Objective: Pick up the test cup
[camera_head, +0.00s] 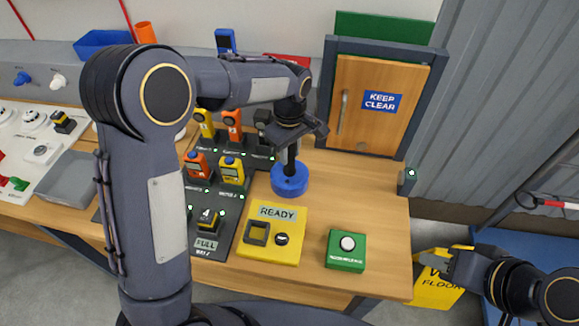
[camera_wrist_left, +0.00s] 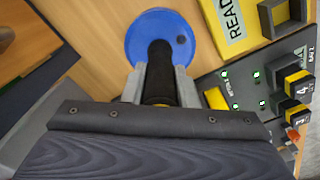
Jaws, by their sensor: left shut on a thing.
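The test cup appears to be the round blue piece (camera_head: 289,181) with an upright black handle, at the middle of the wooden bench, right of the dark charging board. It also shows in the left wrist view (camera_wrist_left: 135,42). My left gripper (camera_head: 291,146) is above it, shut on the black handle (camera_wrist_left: 159,62), with a finger on each side in the left wrist view. The blue part seems to be at the bench surface; I cannot tell if it touches. My right gripper (camera_head: 447,270) is at the lower right, away from the cup; its finger gap is unclear.
A yellow READY panel (camera_head: 290,217) and a green button box (camera_head: 345,250) are in front of the cup. Orange and yellow handheld units (camera_head: 231,172) stand on the dark board to the left. A wooden KEEP CLEAR door (camera_head: 365,130) is behind. Bench right of the cup is clear.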

